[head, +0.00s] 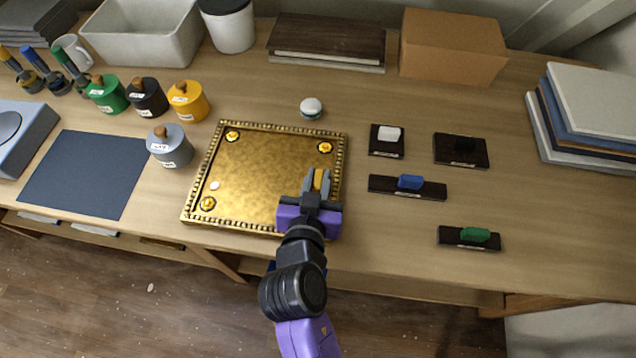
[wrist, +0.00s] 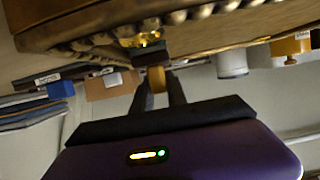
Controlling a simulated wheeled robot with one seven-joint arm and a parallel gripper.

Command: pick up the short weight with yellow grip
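The weight with yellow grip (head: 318,179) is between the fingers of my gripper (head: 317,184), over the right front part of the gilt panel (head: 262,180). In the wrist view my gripper (wrist: 157,84) is shut on the yellow grip (wrist: 156,78), with a dark base (wrist: 181,48) just beyond the fingertips. The base is close to the panel's beaded rim (wrist: 150,25). I cannot tell whether it touches the panel. In the head view my gripper hides most of the base.
Dark-based pieces with white (head: 389,134), black (head: 465,143), blue (head: 410,182) and green (head: 475,235) grips lie to the right. A small round white-topped object (head: 311,107) stands behind the panel. Several knobbed canisters (head: 170,147) stand left. Bare wood lies between panel and pieces.

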